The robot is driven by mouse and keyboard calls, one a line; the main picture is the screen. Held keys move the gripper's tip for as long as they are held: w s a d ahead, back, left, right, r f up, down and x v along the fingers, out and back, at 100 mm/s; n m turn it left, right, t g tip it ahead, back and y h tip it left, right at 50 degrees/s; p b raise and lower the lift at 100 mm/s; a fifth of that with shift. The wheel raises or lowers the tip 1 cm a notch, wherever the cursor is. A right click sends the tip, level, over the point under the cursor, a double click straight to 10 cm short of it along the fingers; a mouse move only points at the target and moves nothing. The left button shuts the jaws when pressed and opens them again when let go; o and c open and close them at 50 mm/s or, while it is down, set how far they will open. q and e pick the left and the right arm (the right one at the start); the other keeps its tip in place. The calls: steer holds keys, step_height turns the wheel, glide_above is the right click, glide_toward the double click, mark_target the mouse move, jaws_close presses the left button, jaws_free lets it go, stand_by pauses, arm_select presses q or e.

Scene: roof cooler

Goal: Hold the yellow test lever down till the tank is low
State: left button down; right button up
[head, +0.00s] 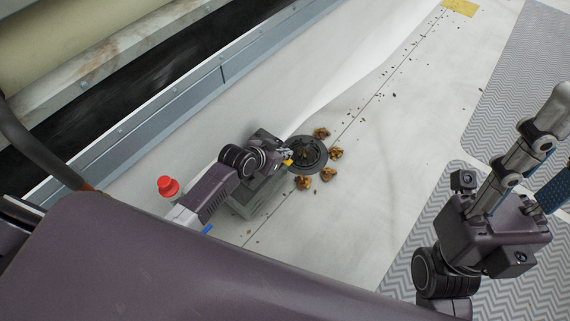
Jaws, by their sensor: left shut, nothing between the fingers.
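The yellow test lever (288,162) shows only as a small yellow bit at the tip of my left gripper (287,155). That gripper is shut with nothing between its fingers, its tips at or just above the lever; I cannot tell whether they touch it or how far down it is. The grey-green tank (243,205) is beneath my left arm and mostly hidden, so its water level does not show. My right gripper (552,145) is at the right edge, raised and away from the tank, with its fingers spread; one finger is partly cut off.
A dark round drain (308,155) lies just right of the lever, ringed by several brown leaf clumps (328,174). A red cap (168,186) stands left of my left arm.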

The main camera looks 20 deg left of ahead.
mark_target(290, 160)
arm_select(q)
steer(key=shift+s+f+b, duration=0.1)
steer(key=shift+f+b, duration=0.7)
steer(key=shift+f, duration=1.1)
